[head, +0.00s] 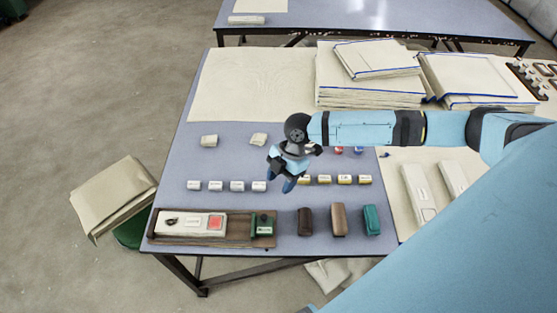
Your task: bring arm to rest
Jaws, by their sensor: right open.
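My right arm (365,128) reaches in from the right, stretched leftward over the grey-blue table (185,165). My right gripper (281,174) hangs over the middle of the table, fingers pointing down. Its jaws are open and I see nothing between them. It is near the row of small labelled blocks (237,186); how high it is above the table is hard to tell. A flat cream cloth (250,85) covers the table's back left. Folded cream cloths with blue edges (368,92) are stacked at the back, beyond the arm. My left gripper is not in view.
A brown tray (158,226) with a white panel and a green device lies at the front left edge. Brown and green blocks (338,220) stand right of it. Folded cloth (115,195) rests on a green stool (132,232) at left. Another table (380,18) stands behind.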

